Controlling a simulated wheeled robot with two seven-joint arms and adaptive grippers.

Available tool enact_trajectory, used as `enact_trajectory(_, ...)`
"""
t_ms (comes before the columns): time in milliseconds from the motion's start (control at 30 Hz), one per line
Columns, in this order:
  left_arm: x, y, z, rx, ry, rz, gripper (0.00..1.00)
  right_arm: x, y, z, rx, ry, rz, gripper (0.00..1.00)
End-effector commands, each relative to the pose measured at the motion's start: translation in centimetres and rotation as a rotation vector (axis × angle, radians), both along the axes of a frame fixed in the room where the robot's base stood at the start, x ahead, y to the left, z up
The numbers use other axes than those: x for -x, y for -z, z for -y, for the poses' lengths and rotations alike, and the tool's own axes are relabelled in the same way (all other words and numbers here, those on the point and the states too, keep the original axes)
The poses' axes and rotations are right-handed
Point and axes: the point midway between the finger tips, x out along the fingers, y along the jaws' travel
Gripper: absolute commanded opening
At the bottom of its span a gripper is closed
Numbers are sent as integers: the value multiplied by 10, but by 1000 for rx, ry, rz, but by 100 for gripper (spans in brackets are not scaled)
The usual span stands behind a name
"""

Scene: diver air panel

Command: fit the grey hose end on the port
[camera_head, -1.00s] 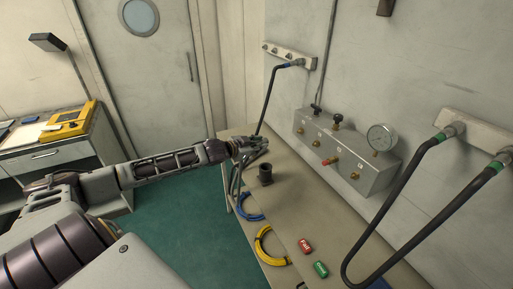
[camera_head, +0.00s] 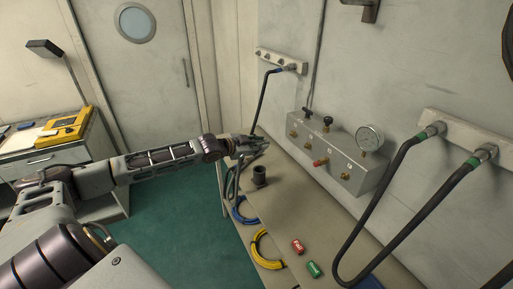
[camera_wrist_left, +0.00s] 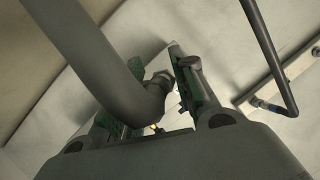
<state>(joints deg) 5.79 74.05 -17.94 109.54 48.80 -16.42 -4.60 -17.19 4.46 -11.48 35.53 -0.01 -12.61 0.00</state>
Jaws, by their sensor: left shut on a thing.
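My left gripper (camera_head: 258,144) is shut on the grey hose (camera_wrist_left: 88,42), near its bent end. In the left wrist view (camera_wrist_left: 152,95) the thick hose runs between the green-padded fingers, with a metal end fitting (camera_wrist_left: 161,79) beside them. In the head view the hose (camera_head: 230,182) hangs below the gripper over the bench's left edge. The grey panel box (camera_head: 334,150) on the wall has several brass ports along its front, one a brass port (camera_head: 345,176) at its right. The gripper is left of the box and apart from it. My right gripper is not in view.
A dark cup-like holder (camera_head: 259,175) stands on the bench (camera_head: 310,215) below the gripper. Blue hose (camera_head: 243,211) and yellow hose (camera_head: 259,250) coils, a red tag (camera_head: 297,246) and a green tag (camera_head: 314,269) lie nearby. Black hoses (camera_head: 375,215) hang at right.

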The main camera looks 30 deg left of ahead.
Motion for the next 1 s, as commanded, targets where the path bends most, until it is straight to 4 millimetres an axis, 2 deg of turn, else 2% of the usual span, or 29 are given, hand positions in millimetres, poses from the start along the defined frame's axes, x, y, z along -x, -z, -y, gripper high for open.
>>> enact_trajectory(300, -1, -4, 2, -60, 36, 19, 0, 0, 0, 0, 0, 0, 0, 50)
enact_trajectory(1000, -7, -4, 4, -62, 33, 22, 0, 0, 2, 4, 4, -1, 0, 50)
